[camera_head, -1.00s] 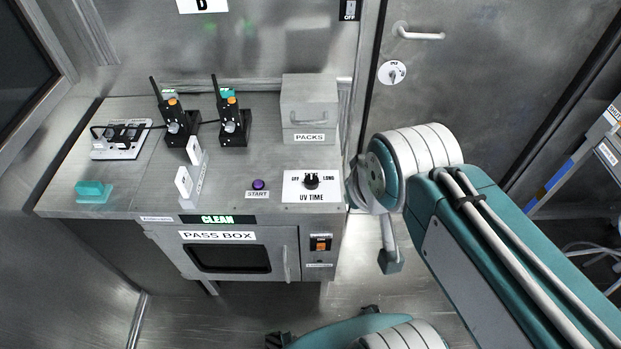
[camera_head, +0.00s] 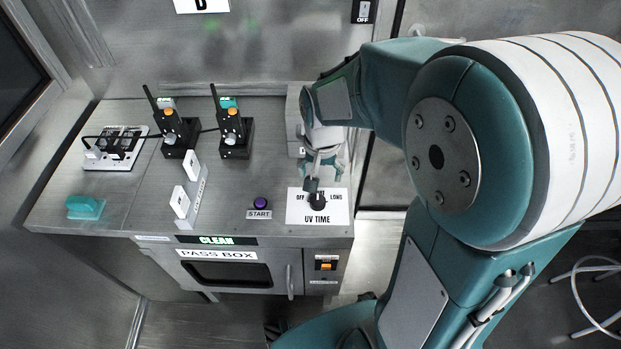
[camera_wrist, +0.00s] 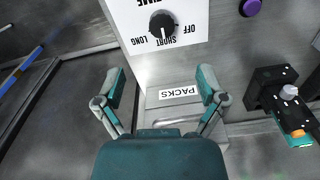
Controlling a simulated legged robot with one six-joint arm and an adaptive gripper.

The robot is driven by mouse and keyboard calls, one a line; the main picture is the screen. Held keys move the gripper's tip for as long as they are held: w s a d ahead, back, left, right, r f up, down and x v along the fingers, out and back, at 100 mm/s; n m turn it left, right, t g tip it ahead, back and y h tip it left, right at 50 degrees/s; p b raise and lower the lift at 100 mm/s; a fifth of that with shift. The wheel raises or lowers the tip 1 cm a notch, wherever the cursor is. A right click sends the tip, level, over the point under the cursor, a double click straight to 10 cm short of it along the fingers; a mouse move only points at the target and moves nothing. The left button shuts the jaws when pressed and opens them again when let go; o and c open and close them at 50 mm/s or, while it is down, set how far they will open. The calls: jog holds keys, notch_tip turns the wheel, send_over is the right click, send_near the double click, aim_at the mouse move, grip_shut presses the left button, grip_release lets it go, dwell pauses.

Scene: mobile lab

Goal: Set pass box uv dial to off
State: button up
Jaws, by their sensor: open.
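The UV time dial is a black round knob (camera_head: 317,201) on a white plate (camera_head: 330,217) on top of the pass box (camera_head: 262,232). The wrist view shows the knob (camera_wrist: 162,25) with OFF, SHORT and LONG around it. Its pale pointer mark sits near the SHORT side there, not at OFF. My gripper (camera_head: 313,181) is just behind and above the knob in the head view. In the wrist view my gripper (camera_wrist: 160,82) is open and empty, its two fingers spread, with the knob ahead of them and apart from them.
A grey PACKS box (camera_wrist: 186,107) stands behind the plate, under my gripper. The purple START button (camera_head: 260,203) is left of the dial. Two black radios (camera_head: 175,130) (camera_head: 233,130) and white upright pieces (camera_head: 186,190) stand further left. A power switch (camera_head: 326,265) is on the front.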

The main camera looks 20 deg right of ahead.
aim_at(318, 200)
jog(key=shift+w+d+f, duration=0.1)
jog(key=shift+w+f, duration=0.3)
jog(key=shift+f, duration=0.2)
jog(key=shift+w+f, duration=0.4)
jog(key=shift+f, duration=0.2)
notch_tip(318, 200, down, 10)
jog(key=shift+f, duration=0.2)
jog(key=c, duration=1.1)
